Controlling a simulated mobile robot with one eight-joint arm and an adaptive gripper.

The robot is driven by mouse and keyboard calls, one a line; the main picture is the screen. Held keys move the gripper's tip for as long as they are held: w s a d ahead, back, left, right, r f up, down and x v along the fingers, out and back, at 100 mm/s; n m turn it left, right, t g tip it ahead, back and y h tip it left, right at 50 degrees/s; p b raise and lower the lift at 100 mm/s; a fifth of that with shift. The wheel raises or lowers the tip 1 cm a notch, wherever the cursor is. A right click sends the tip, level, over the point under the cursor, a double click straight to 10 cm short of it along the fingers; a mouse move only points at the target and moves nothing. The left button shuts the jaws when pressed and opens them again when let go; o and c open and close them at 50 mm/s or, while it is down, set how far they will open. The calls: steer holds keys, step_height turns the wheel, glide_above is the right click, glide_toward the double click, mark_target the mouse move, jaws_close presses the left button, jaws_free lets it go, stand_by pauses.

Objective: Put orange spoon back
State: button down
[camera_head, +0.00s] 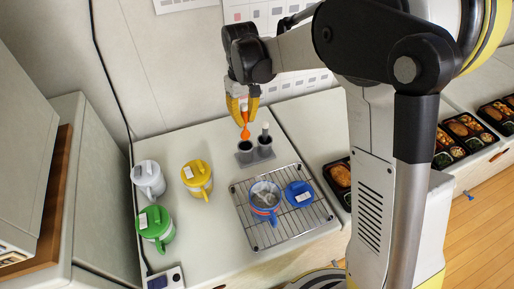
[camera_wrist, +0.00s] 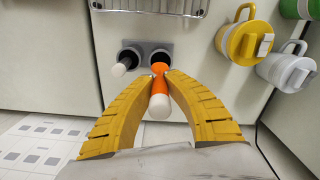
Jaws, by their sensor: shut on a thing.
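The orange spoon (camera_head: 245,131) hangs upright from my gripper (camera_head: 243,104), its orange end down, just above the left cup of a grey two-cup holder (camera_head: 245,156). In the wrist view my gripper (camera_wrist: 161,76) is shut on the orange spoon (camera_wrist: 160,84), its white-tipped end toward the camera. The spoon's lower end is at or over the right opening of the holder (camera_wrist: 146,48) there; I cannot tell whether it is inside. A dark-handled spoon with a white tip (camera_head: 265,130) stands in the other cup.
A wire rack (camera_head: 264,239) in front holds a blue mug (camera_head: 264,199) and a blue lid (camera_head: 299,193). Yellow (camera_head: 197,178), white (camera_head: 148,179) and green (camera_head: 155,226) lidded mugs stand left. Bento trays (camera_head: 466,127) lie right. The counter between mugs and holder is clear.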

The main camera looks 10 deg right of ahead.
mark_target(245, 140)
step_height(245, 140, down, 10)
steer(key=shift+a+b, duration=0.1)
steer(key=shift+b, duration=1.05)
steer(key=shift+f, duration=0.1)
steer(key=shift+w+f, duration=0.1)
steer(key=shift+f, duration=0.05)
steer(key=c, duration=1.5)
jaws_free()
